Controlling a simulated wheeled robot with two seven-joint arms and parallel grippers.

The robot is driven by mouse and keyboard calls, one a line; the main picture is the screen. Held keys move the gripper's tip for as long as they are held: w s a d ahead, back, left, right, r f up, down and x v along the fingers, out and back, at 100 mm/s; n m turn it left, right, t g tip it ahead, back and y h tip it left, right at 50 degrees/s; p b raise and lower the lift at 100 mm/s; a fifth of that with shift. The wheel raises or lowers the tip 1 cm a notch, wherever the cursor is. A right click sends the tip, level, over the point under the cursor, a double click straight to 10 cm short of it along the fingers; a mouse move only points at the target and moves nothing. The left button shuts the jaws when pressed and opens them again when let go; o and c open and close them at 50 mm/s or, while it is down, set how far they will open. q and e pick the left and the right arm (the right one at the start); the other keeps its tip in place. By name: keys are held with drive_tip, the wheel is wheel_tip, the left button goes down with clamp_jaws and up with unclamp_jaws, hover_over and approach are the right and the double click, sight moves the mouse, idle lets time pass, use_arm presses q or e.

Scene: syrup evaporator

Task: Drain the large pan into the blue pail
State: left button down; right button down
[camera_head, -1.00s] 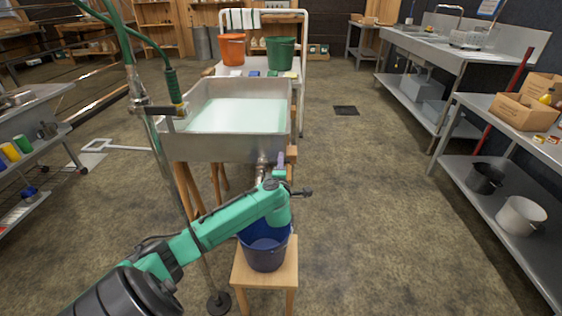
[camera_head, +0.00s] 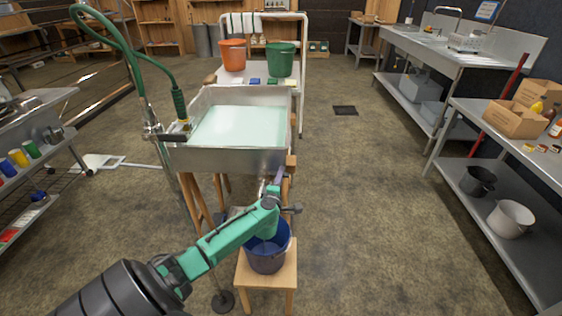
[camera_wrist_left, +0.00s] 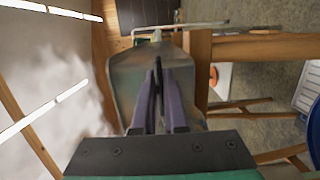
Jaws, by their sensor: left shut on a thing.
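The large pan (camera_head: 225,160) is a metal tray of pale liquid on a wooden stand. My left gripper (camera_head: 276,176) is at its front right corner, below the rim. In the left wrist view its two purple fingers (camera_wrist_left: 160,95) are shut on a narrow dark part, seemingly the handle of the pan's drain tap. The fingers and arm hide most of the tap. The blue pail (camera_head: 267,262) stands upright on a small wooden stool (camera_head: 265,281), beneath my left wrist. My forearm covers part of its rim. No stream is visible. My right gripper is out of view.
A tall spray hose (camera_head: 140,80) on a stand rises at the pan's left. Orange (camera_head: 232,54) and green (camera_head: 281,59) pails stand on a cart behind the pan. A shelf unit (camera_head: 510,180) lines the right side. The floor right of the pan is clear.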

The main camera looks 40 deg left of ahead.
use_arm(q)
drive_tip(key=m+h, duration=0.1)
drive_tip(key=s+m+t+h+b, duration=0.1)
drive_tip(key=h, duration=0.1)
drive_tip(key=m+h, duration=0.1)
drive_tip(key=shift+s+d+t+b, duration=0.3)
drive_tip(key=shift+s+d+t, duration=0.05)
drive_tip(key=shift+d+t, duration=0.05)
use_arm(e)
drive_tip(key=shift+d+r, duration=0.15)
use_arm(q)
drive_tip(key=c, duration=1)
unclamp_jaws()
drive_tip(key=shift+o, duration=0.2)
drive_tip(key=shift+s, duration=0.1)
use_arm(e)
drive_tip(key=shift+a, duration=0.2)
